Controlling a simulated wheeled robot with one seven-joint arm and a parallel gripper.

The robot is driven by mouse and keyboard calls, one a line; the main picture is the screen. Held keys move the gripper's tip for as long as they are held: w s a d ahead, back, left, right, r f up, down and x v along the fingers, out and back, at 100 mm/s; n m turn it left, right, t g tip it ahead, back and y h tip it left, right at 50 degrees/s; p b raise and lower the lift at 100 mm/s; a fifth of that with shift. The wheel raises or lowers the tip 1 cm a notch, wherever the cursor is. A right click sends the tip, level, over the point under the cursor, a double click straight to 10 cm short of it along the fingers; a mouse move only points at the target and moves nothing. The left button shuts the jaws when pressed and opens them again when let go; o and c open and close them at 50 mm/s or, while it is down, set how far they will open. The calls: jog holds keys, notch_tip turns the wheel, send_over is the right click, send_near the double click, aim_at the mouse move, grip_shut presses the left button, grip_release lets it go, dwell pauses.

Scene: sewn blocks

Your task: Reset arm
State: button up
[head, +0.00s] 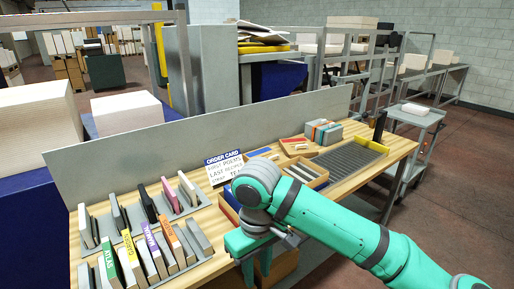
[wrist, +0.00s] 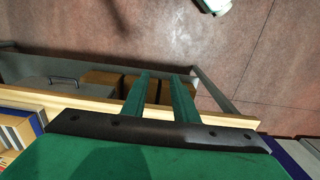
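My green arm (head: 335,222) reaches in from the lower right over the front edge of the wooden table (head: 203,272). My gripper (head: 258,270) points down at the table's front edge, and the arm hides part of it. In the wrist view, the two green fingers of my gripper (wrist: 163,76) stand apart with nothing held between them. The table edge (wrist: 70,103) crosses behind the fingers, and brown boxes (wrist: 112,82) and the floor show below it.
Labelled book blocks (head: 150,252) stand in grey racks at the left. An order card (head: 224,166) stands at the back. A tray of small pieces (head: 306,172), a dark ribbed mat (head: 347,160) and stacked blocks (head: 323,131) lie to the right. A cart (head: 414,117) stands beyond.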

jog(key=w+a+r+m+t+y, duration=0.1)
jog(key=w+a+m+t+y, duration=0.2)
jog(key=a+y, duration=0.7)
jog(key=w+a+t+y, duration=0.35)
jog(key=a+t, duration=0.25)
jog(key=a, duration=0.9)
jog(key=s+d+f+m+t+h, duration=0.45)
jog(key=s+d+f, duration=0.25)
jog(key=f, duration=0.3)
jog(key=s+d+f+m+t+h, duration=0.3)
jog(key=s+d+f+m+h, duration=0.35)
jog(key=f, duration=0.35)
jog(key=s+d+f+n, duration=0.1)
jog(key=s+d+n, duration=0.1)
jog(key=s, duration=0.5)
jog(key=s+d+f+n+h, duration=0.1)
jog(key=s+d+n, duration=0.1)
jog(key=s+d, duration=0.3)
jog(key=s+d+f+n+g+h, duration=0.1)
jog(key=s+d, duration=0.3)
jog(key=s, duration=0.7)
jog(key=shift+s+d+n, duration=0.25)
jog(key=shift+n, duration=0.65)
